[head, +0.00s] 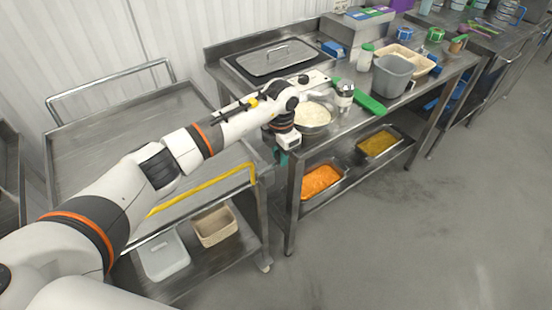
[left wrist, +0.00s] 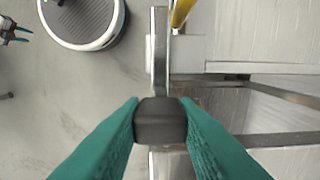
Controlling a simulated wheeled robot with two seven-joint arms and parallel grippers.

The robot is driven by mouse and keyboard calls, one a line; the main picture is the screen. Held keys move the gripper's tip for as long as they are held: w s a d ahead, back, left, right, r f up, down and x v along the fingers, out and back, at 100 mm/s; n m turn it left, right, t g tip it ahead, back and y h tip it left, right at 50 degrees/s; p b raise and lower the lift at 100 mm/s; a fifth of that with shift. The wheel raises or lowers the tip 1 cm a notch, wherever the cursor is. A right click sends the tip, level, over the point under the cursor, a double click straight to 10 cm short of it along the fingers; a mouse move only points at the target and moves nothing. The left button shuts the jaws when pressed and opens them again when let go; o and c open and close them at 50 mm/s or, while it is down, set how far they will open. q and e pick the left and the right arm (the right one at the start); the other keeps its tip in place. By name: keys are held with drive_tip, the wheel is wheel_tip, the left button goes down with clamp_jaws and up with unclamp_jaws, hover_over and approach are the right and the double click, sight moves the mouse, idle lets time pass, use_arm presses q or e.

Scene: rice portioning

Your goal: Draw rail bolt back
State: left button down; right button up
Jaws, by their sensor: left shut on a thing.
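My left gripper (head: 283,158) is at the near corner where the steel cart meets the counter, pointing down. In the left wrist view its two teal fingers (left wrist: 160,122) are shut on a dark grey block, the bolt's knob (left wrist: 160,118). The knob sits over a narrow steel bar (left wrist: 160,50); the rest of the bolt is hidden. A yellow rail (head: 205,186) runs along the cart's near edge, and its end shows in the left wrist view (left wrist: 181,12). My right gripper (left wrist: 14,34) shows small at that view's left edge, its teal tips apart and empty.
The cart top (head: 95,135) is bare. A white bin (head: 165,258) and a beige bin (head: 214,226) stand on its lower shelf. The counter holds a rice bowl (head: 312,116), a shaker (head: 345,92) and a grey tub (head: 392,76). The floor at right is clear.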

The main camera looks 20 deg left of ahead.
use_arm(q)
drive_tip(key=shift+w+d, duration=0.45)
drive_tip(key=c, duration=1.5)
unclamp_jaws()
drive_tip(key=shift+a, duration=0.1)
drive_tip(key=o, duration=0.4)
use_arm(e)
drive_tip(key=shift+w+d+f, duration=0.2)
drive_tip(key=shift+w, duration=0.15)
drive_tip(key=shift+a, duration=0.1)
use_arm(q)
drive_tip(key=shift+r, duration=0.1)
